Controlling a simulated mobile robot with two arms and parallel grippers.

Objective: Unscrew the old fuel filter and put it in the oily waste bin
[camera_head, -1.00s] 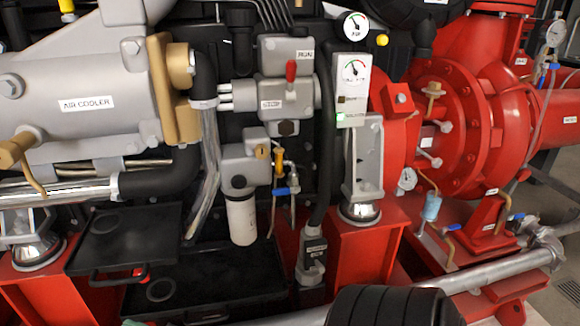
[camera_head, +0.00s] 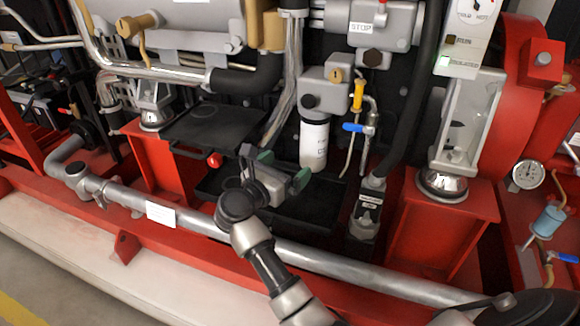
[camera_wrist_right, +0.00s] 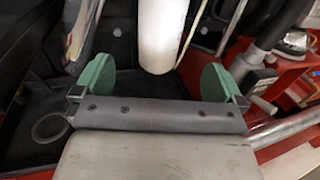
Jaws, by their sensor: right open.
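The old fuel filter (camera_head: 314,146) is a white upright canister, hanging under a grey filter head (camera_head: 326,92) on the engine. My right gripper (camera_head: 284,169) has green finger pads and is in front of the filter, a little below and left of its lower end in the head view. In the right wrist view, the filter (camera_wrist_right: 161,35) comes down from the top, its bottom end between and just beyond the two spread pads (camera_wrist_right: 157,82). The gripper is open and empty, and no contact shows. My left gripper is not in view. No oily waste bin can be made out.
A black tray (camera_head: 205,126) is left of the filter, and a lower black tray (camera_head: 318,212) lies beneath it. A yellow valve lever (camera_head: 358,95) and blue-handled tap (camera_head: 354,127) are close on the right. A silver pipe (camera_head: 350,268) runs across the front.

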